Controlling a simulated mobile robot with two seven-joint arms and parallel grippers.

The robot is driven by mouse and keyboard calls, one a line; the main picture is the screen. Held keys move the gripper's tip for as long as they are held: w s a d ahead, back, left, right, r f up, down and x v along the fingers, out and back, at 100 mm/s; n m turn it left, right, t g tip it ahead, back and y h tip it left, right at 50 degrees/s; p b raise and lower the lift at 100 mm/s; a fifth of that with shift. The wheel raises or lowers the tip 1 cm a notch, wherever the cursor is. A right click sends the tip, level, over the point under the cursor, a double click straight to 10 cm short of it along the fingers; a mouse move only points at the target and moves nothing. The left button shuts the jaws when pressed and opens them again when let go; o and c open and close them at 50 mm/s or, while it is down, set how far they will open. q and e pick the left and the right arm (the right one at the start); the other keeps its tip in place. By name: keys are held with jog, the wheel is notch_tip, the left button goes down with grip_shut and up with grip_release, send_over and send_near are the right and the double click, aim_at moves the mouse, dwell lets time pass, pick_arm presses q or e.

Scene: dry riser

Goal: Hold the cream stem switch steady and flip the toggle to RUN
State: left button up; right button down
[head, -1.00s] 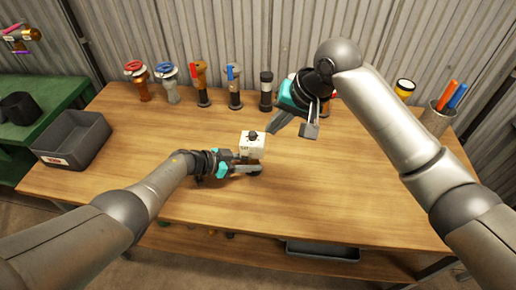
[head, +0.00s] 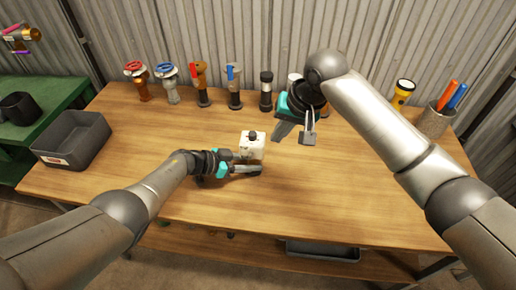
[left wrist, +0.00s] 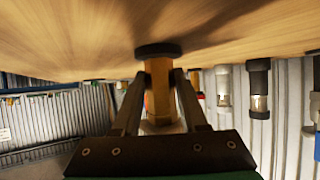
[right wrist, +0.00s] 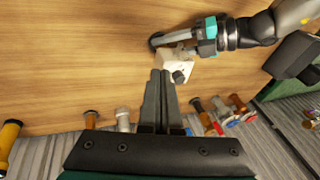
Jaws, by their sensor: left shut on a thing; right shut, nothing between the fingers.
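The cream stem switch (head: 252,151) stands upright on the bench, a pale box with a dark toggle knob (head: 253,135) on top. My left gripper (head: 250,171) is shut on its stem, low down near the bench; in the left wrist view the fingers flank the yellow-brown stem (left wrist: 158,88) above its dark round foot (left wrist: 158,50). My right gripper (head: 295,138) is shut and empty, above the bench to the right of the switch. In the right wrist view its closed fingers (right wrist: 160,75) point close beside the cream box (right wrist: 178,68). The RUN marking is not readable.
A row of stem fittings with coloured handles (head: 167,85) stands along the back. A grey bin (head: 75,140) is at the left, a yellow torch (head: 402,95) and a cup of markers (head: 434,121) at the right. The front right of the bench (head: 350,200) is clear.

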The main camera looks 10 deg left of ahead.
aim_at(252, 155)
jog(key=a+f, duration=0.5)
jog(key=f, duration=0.1)
jog(key=shift+w+f, duration=0.15)
jog(key=shift+f, duration=0.1)
jog(key=shift+s+d+f+t, duration=0.1)
jog(key=shift+s+f+t, duration=0.15)
jog(key=shift+t, duration=0.3)
jog(key=shift+s+f+t, duration=0.15)
jog(key=shift+s+t, duration=0.05)
jog(key=shift+t, duration=0.35)
jog(key=t, duration=0.2)
jog(key=s+f+n+t, duration=0.1)
jog(key=shift+f+t+y, duration=0.1)
jog(key=shift+t+y, duration=0.2)
jog(key=shift+t, duration=0.1)
jog(key=shift+r, duration=0.8)
